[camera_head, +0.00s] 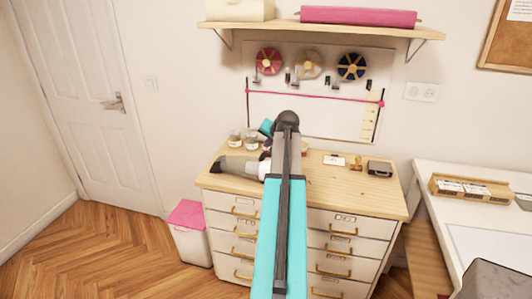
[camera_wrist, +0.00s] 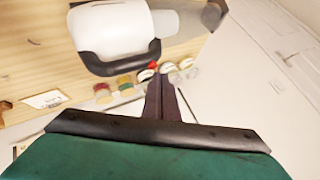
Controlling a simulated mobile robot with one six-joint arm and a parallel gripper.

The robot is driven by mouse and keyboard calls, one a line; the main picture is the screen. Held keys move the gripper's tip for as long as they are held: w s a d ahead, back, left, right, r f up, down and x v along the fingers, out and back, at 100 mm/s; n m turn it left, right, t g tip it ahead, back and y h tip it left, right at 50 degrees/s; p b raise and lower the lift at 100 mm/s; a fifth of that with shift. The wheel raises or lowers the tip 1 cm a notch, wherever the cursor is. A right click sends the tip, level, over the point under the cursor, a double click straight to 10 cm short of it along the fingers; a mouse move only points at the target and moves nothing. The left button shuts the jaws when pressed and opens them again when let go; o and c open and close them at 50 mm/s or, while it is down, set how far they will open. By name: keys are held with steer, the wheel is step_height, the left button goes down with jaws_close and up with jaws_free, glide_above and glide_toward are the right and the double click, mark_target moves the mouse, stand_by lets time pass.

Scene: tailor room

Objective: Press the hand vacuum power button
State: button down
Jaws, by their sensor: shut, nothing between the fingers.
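The hand vacuum (camera_head: 240,166) lies on the left part of the wooden top of a drawer cabinet, its right end hidden behind my arm. In the wrist view the vacuum (camera_wrist: 112,30) shows a white body, a black handle loop and a grey end. A small red power button (camera_wrist: 153,65) shows by the handle's right end. My gripper (camera_wrist: 158,77) is shut and empty, its dark fingertips just below the red button in the picture. I cannot tell whether they touch it. In the head view the fingers are hidden behind my arm.
Several small jars (camera_wrist: 124,87) stand close to my fingers. A stamp (camera_head: 356,162), a white card and a dark box (camera_head: 380,168) sit on the right of the cabinet top (camera_head: 330,190). A pegboard with ribbon spools hangs behind; a shelf (camera_head: 330,29) is above. A white table (camera_head: 475,205) stands right.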

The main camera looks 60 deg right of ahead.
steer(key=shift+w+f, duration=0.1)
steer(key=shift+f, duration=0.25)
steer(key=shift+f, duration=0.15)
stand_by(0.5)
steer(key=shift+r, duration=0.65)
steer(key=shift+r, duration=0.1)
step_height(320, 180, up, 6)
steer(key=p, duration=0.3)
steer(key=shift+p, duration=0.3)
stand_by(0.4)
steer(key=shift+w, duration=0.1)
stand_by(0.4)
